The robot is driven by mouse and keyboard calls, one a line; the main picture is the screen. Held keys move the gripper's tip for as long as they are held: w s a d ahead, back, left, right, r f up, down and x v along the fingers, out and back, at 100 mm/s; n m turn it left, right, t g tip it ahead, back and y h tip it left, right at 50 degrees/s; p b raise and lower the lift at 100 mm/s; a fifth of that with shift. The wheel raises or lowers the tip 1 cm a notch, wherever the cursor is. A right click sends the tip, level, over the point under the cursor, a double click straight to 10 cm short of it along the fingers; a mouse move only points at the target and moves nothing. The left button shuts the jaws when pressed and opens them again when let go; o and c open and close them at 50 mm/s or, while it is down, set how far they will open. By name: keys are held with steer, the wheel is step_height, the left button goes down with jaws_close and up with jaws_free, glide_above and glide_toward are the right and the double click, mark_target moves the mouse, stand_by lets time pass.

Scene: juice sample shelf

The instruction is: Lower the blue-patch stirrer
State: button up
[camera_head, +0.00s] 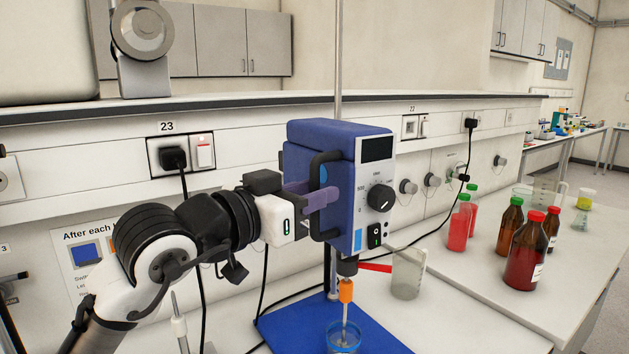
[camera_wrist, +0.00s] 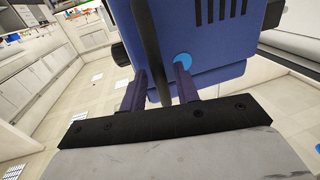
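The blue stirrer (camera_head: 318,140) has a grey front panel with a dial, a switch and a small blue patch (camera_head: 357,240). It is mounted on a vertical rod above a blue base plate (camera_head: 285,325). Its shaft with an orange collar (camera_head: 346,290) reaches down into a beaker (camera_head: 343,348) at the bottom edge. My gripper (camera_head: 318,196) is at the stirrer's left side, by a black handle. In the wrist view the handle (camera_wrist: 152,60) passes between my two purple fingers (camera_wrist: 160,72), which stand apart with a gap visible. A round blue spot (camera_wrist: 182,60) shows behind the right finger.
A glass beaker (camera_head: 408,275) stands just right of the stirrer. Brown bottles (camera_head: 527,250) and red-filled bottles (camera_head: 459,225) stand farther right on the white bench. Black cables run behind the stirrer from the wall socket (camera_head: 180,155). The front right bench is clear.

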mark_target(312, 225)
steer(key=shift+w+d, duration=0.35)
jaws_close()
steer(key=shift+f, duration=0.1)
steer(key=shift+d+f+b, duration=0.1)
steer(key=shift+f+b, duration=1.6)
steer(key=shift+f, duration=0.5)
